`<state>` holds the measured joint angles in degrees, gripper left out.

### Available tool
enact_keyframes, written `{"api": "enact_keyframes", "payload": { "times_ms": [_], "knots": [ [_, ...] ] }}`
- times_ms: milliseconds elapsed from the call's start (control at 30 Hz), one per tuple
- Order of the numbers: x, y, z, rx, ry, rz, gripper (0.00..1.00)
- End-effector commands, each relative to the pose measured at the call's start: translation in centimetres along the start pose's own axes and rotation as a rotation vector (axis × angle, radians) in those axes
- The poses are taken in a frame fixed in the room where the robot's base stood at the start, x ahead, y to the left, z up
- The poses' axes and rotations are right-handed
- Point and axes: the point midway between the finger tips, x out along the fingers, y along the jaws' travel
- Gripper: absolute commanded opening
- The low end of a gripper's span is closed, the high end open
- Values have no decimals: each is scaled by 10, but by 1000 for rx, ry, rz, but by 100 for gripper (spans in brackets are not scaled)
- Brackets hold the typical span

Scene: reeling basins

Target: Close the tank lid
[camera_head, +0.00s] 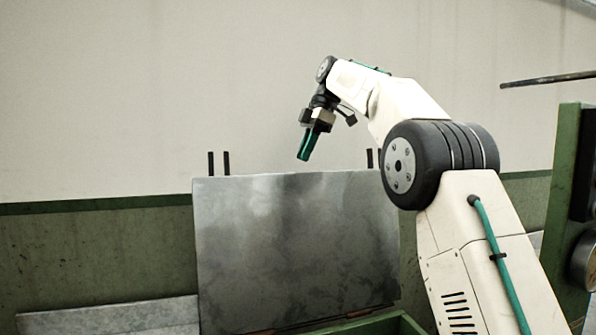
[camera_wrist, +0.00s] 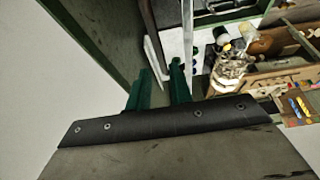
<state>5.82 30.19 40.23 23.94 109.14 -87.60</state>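The tank lid (camera_head: 295,250) is a grey mottled metal sheet. It stands raised, nearly upright, in the head view. Its lower edge meets the green tank rim (camera_head: 385,325), of which only a corner shows at the bottom. My gripper (camera_head: 303,158) points down with green fingers, just above the lid's top edge in the picture. Whether it is in front of or behind the lid is hard to tell. In the wrist view my gripper (camera_wrist: 160,82) shows two green fingers with a gap between them and nothing held there. I cannot surely pick out the lid in that view.
Dark upright posts (camera_head: 226,162) rise behind the lid near the wall (camera_head: 100,100). A green frame (camera_head: 568,200) stands at the right, and a dark rod (camera_head: 548,79) juts in above it. The wrist view shows a cluttered wooden bench (camera_wrist: 265,75) at the right.

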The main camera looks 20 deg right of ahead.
Motion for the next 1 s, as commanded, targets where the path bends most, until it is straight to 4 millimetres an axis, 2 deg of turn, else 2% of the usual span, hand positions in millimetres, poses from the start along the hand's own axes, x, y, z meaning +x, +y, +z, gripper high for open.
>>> {"api": "enact_keyframes", "payload": {
  "times_ms": [300,500,733,800,1000],
  "knots": [
    [45,-1,0,1,-1,-3,22],
    [55,-1,0,1,-1,0,22],
    [56,-1,0,1,-1,0,22],
    [56,-1,0,1,-1,0,2],
    [56,-1,-1,0,-1,1,0]
  ]
}}
